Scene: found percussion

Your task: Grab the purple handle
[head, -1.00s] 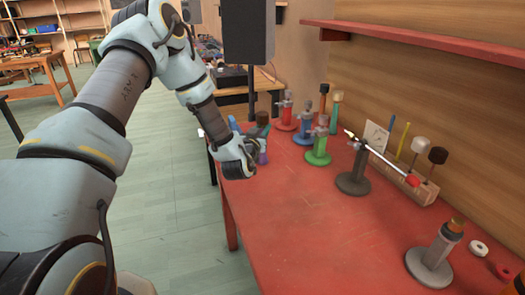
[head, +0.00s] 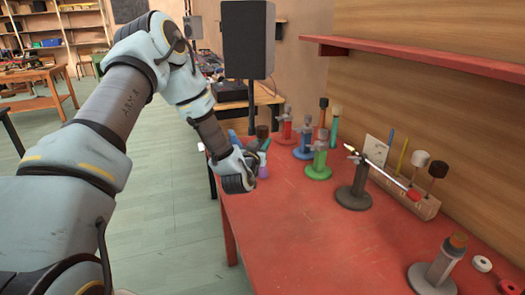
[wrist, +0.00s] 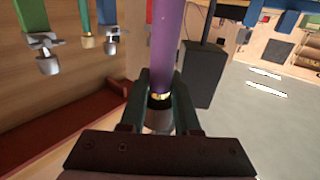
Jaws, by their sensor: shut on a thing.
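The purple handle (wrist: 165,42) runs up through the wrist view, with a gold band at its lower end and a dark part below that. My gripper (wrist: 160,98) has one finger on each side of it, around the gold band, and is shut on it. In the head view a small part of the purple handle (head: 263,171) shows beside my gripper (head: 254,165), at the table's far left corner. The rest of it there is hidden behind my wrist.
The red table (head: 300,230) carries red, blue and green stands close right of my gripper. A dark stand (head: 354,190) bears a slanted rod. A wooden block (head: 405,195) holds mallets. A grey stand (head: 437,265) is front right. A red shelf (head: 430,50) overhangs the back.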

